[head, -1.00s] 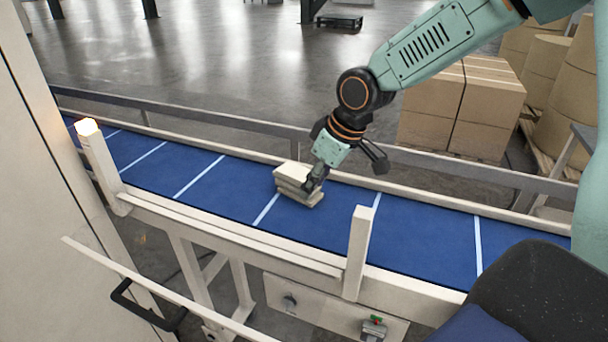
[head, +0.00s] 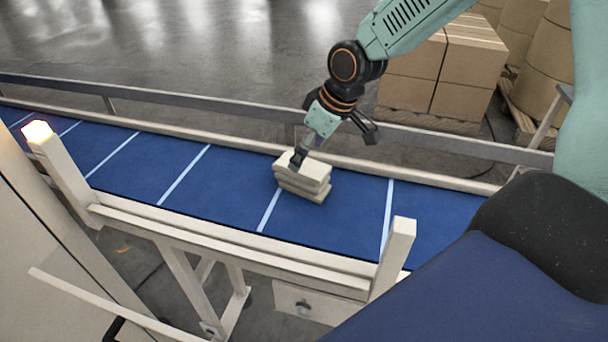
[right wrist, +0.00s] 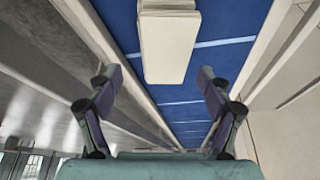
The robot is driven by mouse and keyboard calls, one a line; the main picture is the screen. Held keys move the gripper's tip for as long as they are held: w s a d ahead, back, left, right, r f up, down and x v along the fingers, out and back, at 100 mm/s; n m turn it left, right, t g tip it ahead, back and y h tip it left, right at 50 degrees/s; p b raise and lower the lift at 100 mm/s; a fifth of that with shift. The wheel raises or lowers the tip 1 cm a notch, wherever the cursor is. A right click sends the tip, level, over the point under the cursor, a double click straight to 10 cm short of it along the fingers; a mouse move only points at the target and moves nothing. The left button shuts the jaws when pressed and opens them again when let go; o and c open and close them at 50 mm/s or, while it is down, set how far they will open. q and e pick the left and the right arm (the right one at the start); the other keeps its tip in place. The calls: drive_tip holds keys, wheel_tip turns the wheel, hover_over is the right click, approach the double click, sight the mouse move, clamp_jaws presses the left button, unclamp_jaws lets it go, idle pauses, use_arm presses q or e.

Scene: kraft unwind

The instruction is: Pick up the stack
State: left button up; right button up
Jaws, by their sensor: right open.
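The stack (head: 304,177) is a small pile of pale beige flat pieces lying slightly unevenly on the blue conveyor belt (head: 235,190). In the right wrist view the stack (right wrist: 168,45) lies ahead of the fingertips, centred a little right of the midpoint between them. My right gripper (head: 332,147) comes from the upper right, with its fingers spread wide. In the head view one dark fingertip overlaps the top left of the stack; whether it touches cannot be told. The right wrist view shows the open gripper (right wrist: 155,78) with nothing between its fingers. My left gripper is not in view.
A metal guard rail (head: 215,107) runs along the belt's far side. Cream posts stand on the near side, one with a lit lamp (head: 38,131) and one at right (head: 398,245). Brown cartons (head: 440,75) stand beyond the rail. The belt left of the stack is clear.

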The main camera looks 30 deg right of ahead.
sight(304, 164)
drive_tip(key=x, duration=0.3)
drive_tip(key=shift+a+f, duration=0.1)
drive_tip(key=shift+f, duration=0.35)
drive_tip(key=shift+a+f, duration=0.25)
drive_tip(key=shift+f, duration=0.15)
drive_tip(key=shift+s, duration=0.1)
drive_tip(key=shift+d, duration=0.15)
drive_tip(key=shift+f, duration=0.25)
drive_tip(key=c, duration=1.2)
